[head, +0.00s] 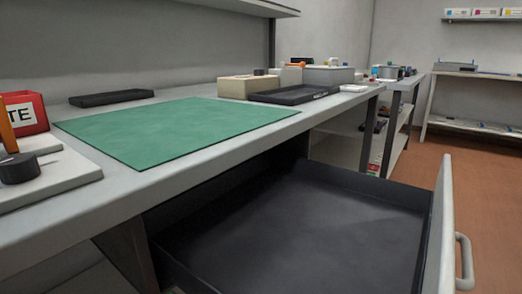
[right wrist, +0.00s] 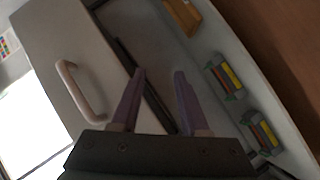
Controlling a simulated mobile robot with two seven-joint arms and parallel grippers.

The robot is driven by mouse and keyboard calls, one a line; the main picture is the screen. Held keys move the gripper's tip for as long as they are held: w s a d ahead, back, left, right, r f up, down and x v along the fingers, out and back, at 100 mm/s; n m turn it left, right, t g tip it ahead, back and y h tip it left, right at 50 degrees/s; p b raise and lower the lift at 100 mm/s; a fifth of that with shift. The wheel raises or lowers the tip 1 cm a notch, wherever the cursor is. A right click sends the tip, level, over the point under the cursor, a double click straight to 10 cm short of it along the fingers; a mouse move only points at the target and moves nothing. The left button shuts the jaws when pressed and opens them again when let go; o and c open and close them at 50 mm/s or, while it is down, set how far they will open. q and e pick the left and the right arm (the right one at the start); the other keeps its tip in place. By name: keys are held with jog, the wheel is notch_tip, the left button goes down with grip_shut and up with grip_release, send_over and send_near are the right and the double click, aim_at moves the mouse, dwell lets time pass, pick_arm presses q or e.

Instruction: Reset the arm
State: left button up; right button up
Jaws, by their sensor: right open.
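My right gripper (right wrist: 159,74) shows in the right wrist view with its two purple fingers spread apart. Nothing is between the fingertips. A pale front panel with a curved handle (right wrist: 78,90) lies to the left of the fingers, apart from them. The head view shows neither gripper. There, a dark drawer (head: 310,235) stands pulled out under the workbench, and its visible floor is bare. Its light front carries a handle (head: 464,262) at the right edge of the picture.
A green mat (head: 180,128) lies bare on the workbench. A black tray (head: 292,95) and boxes stand behind it; a red bin (head: 24,113) is at the left. In the right wrist view, colour-striped items (right wrist: 224,77) and a brown block (right wrist: 183,15) lie on a pale surface.

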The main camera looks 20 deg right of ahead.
jog(key=s+a+m+g+h, duration=0.1)
jog(key=s+a+m+g, duration=0.1)
jog(key=a+m+g, duration=0.5)
jog(key=s+a+r+m+g+p, duration=0.2)
jog(key=s+r+m+g+p, duration=0.15)
jog(key=s+r, duration=0.35)
notch_tip(320, 180, up, 72)
jog(key=p, duration=7.2)
jog(key=shift+w+h, duration=0.25)
jog(key=shift+h, duration=0.05)
